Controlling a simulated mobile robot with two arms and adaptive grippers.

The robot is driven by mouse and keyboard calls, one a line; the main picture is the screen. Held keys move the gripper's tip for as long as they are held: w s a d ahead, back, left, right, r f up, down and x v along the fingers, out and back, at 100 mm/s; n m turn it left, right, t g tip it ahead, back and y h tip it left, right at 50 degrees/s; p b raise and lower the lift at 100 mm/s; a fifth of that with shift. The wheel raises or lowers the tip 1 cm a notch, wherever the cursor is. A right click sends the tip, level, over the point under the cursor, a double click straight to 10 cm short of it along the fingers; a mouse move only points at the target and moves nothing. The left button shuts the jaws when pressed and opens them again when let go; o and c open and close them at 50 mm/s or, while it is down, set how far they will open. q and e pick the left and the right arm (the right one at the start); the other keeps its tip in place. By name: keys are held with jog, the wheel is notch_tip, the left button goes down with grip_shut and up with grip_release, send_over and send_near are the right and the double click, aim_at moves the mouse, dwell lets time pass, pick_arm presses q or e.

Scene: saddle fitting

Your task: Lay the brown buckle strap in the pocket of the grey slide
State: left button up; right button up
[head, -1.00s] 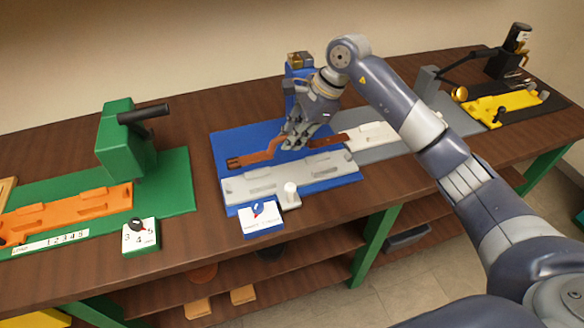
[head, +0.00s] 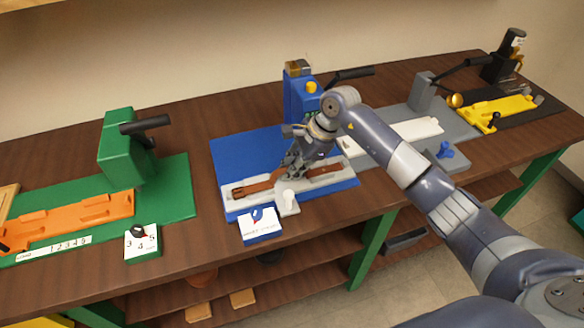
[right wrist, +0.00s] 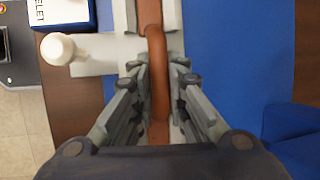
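The brown buckle strap (head: 252,188) lies lengthwise along the grey slide (head: 232,203), its buckle end at the left. In the right wrist view the strap (right wrist: 158,70) runs between my fingers and bows up towards the camera. Its far end sits between the raised walls of the slide (right wrist: 112,45). My right gripper (head: 290,168) is low over the middle of the slide, its fingers (right wrist: 159,80) close on both sides of the strap and shut on it. The fingers hide part of the strap and pocket. My left gripper is not in view.
The slide lies on a blue mat (head: 235,150) before a blue press (head: 298,100). A white knob (head: 288,197) and a label card (head: 260,225) are at its front. A green station (head: 175,185) is left; grey (head: 455,130) and yellow (head: 505,105) ones are right.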

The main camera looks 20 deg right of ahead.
jog(key=o, duration=0.3)
jog(key=shift+o, duration=0.2)
jog(key=shift+r, duration=0.1)
jog(key=shift+d+r, duration=0.1)
jog(key=shift+r, duration=0.05)
jog(key=b+v, duration=0.2)
jog(key=v, duration=0.9)
jog(key=shift+r, duration=0.3)
jog(key=shift+s+d, duration=0.1)
